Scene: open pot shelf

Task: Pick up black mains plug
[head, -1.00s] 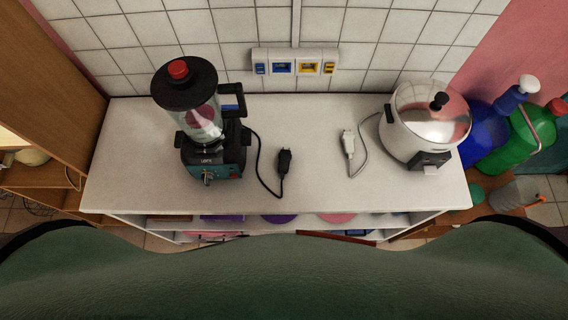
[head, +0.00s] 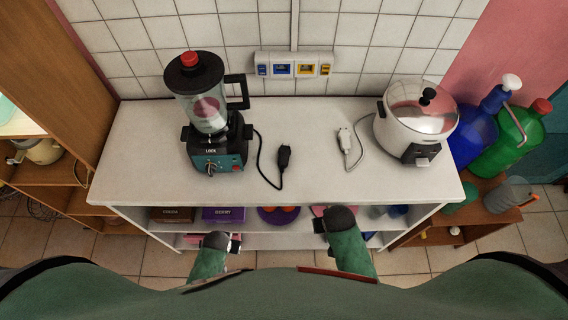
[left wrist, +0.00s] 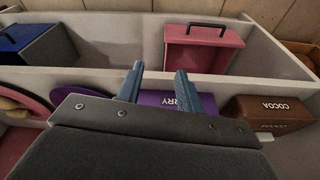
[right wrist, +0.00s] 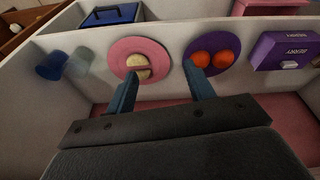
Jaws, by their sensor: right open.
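The black mains plug (head: 283,156) lies on the white counter top, with its black cord running to the blender (head: 212,130). The plug is not in either wrist view. My left gripper (head: 222,240) is in front of the shelf, below counter level; its two blue fingers (left wrist: 159,72) stand apart with nothing between them. My right gripper (head: 334,217) is at the counter's front edge, nearer the plug but apart from it, in front and to its right. Its fingers (right wrist: 160,70) are open and empty.
A white plug (head: 344,138) lies right of the black one, corded to the rice cooker (head: 416,122). A socket strip (head: 294,66) is on the tiled wall. The shelf below holds a cocoa box (left wrist: 272,113), a purple box (right wrist: 284,50) and plates. The counter's middle front is clear.

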